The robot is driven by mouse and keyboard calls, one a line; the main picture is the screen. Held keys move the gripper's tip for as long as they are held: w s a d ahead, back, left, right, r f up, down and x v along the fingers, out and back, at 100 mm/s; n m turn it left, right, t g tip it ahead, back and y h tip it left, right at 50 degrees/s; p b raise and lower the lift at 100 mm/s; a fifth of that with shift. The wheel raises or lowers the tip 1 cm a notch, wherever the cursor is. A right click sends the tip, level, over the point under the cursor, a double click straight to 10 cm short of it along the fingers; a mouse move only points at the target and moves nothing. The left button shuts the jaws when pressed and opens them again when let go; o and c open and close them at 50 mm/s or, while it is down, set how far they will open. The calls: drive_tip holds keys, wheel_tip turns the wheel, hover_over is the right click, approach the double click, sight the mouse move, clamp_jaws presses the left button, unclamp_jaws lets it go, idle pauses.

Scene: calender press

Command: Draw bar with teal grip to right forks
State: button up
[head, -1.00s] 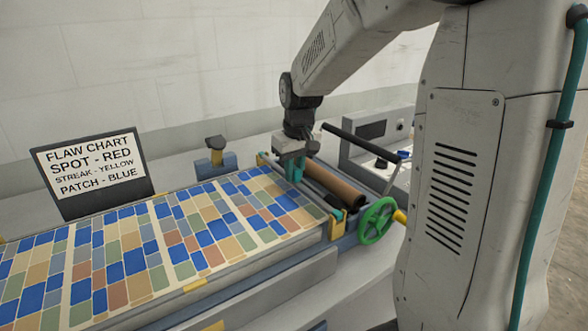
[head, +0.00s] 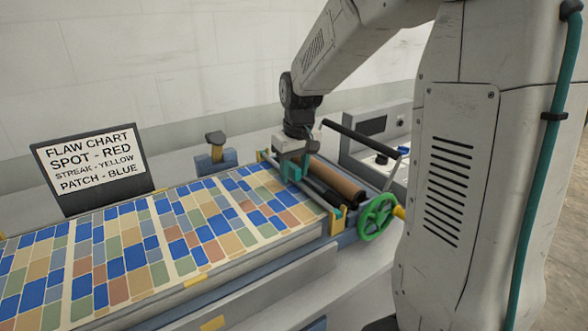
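My gripper (head: 294,167) is low over the right end of the patterned sheet (head: 190,235), beside the brown roller (head: 337,181). Teal shows at and just below its fingers; I cannot tell how much of this is the bar's grip and how much is finger. A dark bar (head: 322,193) lies between the sheet's end and the roller, and its far part is hidden behind my gripper. A yellow upright bracket (head: 337,220) stands at the near end of the bar and roller. Whether the fingers are closed on anything is too small to tell.
A green handwheel (head: 377,217) stands at the near right of the press. A black bar (head: 360,143) slants behind the roller. A flaw chart sign (head: 95,170) and a small post (head: 216,150) stand along the far side. My arm column fills the right.

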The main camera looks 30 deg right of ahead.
drive_tip(key=r, duration=0.5)
drive_tip(key=s+r, duration=0.1)
drive_tip(key=r, duration=0.1)
drive_tip(key=shift+r, duration=0.4)
idle(0.3)
drive_tip(key=s+a, duration=0.5)
drive_tip(key=s, duration=0.8)
drive_tip(key=s+a+f, duration=0.1)
drive_tip(key=s+a, duration=0.5)
drive_tip(key=s, duration=0.7)
drive_tip(key=shift+s, duration=0.15)
drive_tip(key=shift+f, duration=0.1)
